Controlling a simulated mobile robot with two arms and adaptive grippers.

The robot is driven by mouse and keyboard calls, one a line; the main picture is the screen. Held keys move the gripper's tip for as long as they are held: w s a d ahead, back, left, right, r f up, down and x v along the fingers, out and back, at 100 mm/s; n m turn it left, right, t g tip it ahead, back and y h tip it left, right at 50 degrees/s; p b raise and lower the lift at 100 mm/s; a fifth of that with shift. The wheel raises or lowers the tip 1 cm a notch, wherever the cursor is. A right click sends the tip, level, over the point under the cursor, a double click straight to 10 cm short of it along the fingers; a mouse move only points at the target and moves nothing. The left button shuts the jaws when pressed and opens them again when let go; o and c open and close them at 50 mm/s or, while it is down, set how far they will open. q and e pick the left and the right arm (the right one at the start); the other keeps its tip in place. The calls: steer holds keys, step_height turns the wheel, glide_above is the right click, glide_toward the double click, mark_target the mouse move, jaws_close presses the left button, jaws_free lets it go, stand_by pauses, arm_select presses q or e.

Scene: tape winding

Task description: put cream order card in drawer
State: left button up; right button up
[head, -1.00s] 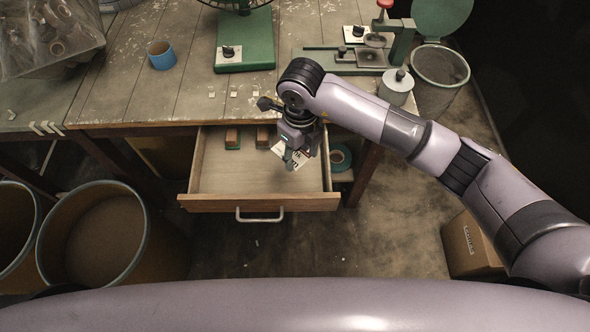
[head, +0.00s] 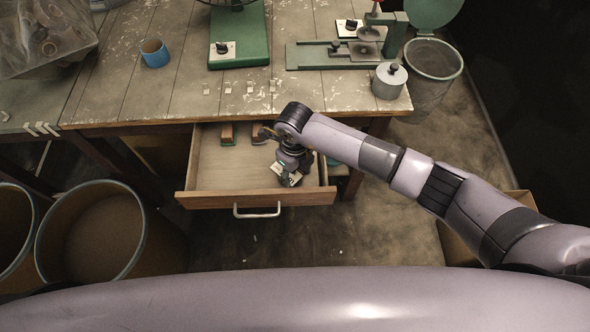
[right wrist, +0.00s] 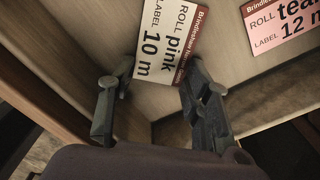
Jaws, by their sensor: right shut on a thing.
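The cream order card (right wrist: 163,45) reads "ROLL pink, LABEL 10 m" under a red band. My right gripper (right wrist: 155,88) is shut on its near end in the right wrist view. In the head view my right gripper (head: 290,178) is low inside the right part of the open wooden drawer (head: 215,200); the arm covers much of the card there. A pinkish card (right wrist: 283,25) reading "ROLL teal, LABEL 12 m" lies on the drawer floor, apart from the cream card. I cannot tell whether the cream card touches the floor. My left gripper is out of view.
Two brown blocks with green bases, one left (head: 228,134) and one right (head: 258,134), sit at the drawer's back. The drawer's left and middle floor is bare. A blue cup (head: 155,53) and a green machine base (head: 238,45) stand on the workbench (head: 190,90) above.

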mark_target(294, 176)
steer(key=shift+f, duration=0.1)
steer(key=shift+o, duration=1.1)
steer(key=shift+f, duration=0.1)
steer(key=o, duration=0.5)
steer(key=shift+c, duration=0.2)
step_height(294, 176, up, 12)
steer(key=b, duration=0.1)
steer(key=shift+r, duration=0.25)
steer(key=shift+a, duration=0.1)
